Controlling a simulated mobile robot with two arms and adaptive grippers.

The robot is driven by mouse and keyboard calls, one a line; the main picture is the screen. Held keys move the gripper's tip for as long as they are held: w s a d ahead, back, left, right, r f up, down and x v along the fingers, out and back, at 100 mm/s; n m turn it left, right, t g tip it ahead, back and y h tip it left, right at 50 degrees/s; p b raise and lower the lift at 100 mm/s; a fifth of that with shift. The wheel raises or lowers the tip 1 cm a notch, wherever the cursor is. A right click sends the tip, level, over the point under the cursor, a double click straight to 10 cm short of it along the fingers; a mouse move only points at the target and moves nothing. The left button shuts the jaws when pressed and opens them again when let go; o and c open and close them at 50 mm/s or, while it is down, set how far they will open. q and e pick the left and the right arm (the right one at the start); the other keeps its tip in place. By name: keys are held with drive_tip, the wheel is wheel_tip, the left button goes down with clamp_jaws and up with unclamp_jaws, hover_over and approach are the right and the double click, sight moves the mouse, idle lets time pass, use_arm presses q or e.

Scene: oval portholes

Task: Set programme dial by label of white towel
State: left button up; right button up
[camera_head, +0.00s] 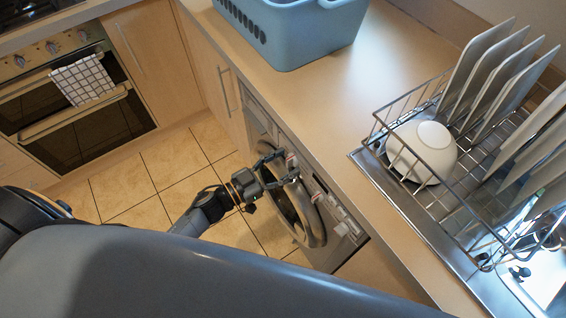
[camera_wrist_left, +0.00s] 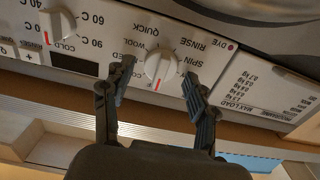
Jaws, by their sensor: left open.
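The washing machine (camera_head: 345,229) stands under the counter, its round door (camera_head: 300,215) shown at a steep angle. My left gripper (camera_head: 286,166) is at its control panel. In the left wrist view the white programme dial (camera_wrist_left: 163,64) has a red mark pointing down; SPIN, RINSE, QUICK, WOOL and DYE show around it. My left gripper (camera_wrist_left: 158,77) is open, one finger on each side of this dial; contact is unclear. A white towel with dark checks (camera_head: 82,81) hangs on the oven handle; no label is readable on it. My right gripper is not in view.
A second dial (camera_wrist_left: 58,27) with temperatures sits left of the programme dial. A MAX LOAD sticker (camera_wrist_left: 268,88) is at right. A blue basket (camera_head: 296,36) stands on the counter (camera_head: 345,95). A dish rack (camera_head: 430,195) holds plates and a white bowl (camera_head: 421,151).

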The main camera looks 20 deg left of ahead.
use_arm(q)
drive_tip(key=c, duration=1.1)
drive_tip(key=shift+m, duration=0.3)
drive_tip(key=m, duration=0.3)
drive_tip(key=shift+s+m, duration=0.1)
drive_tip(key=shift+m, duration=0.2)
drive_tip(key=shift+d+m+b, duration=0.1)
drive_tip(key=shift+m+b, duration=0.4)
drive_tip(key=shift+m, duration=1.4)
drive_tip(key=o, duration=1.1)
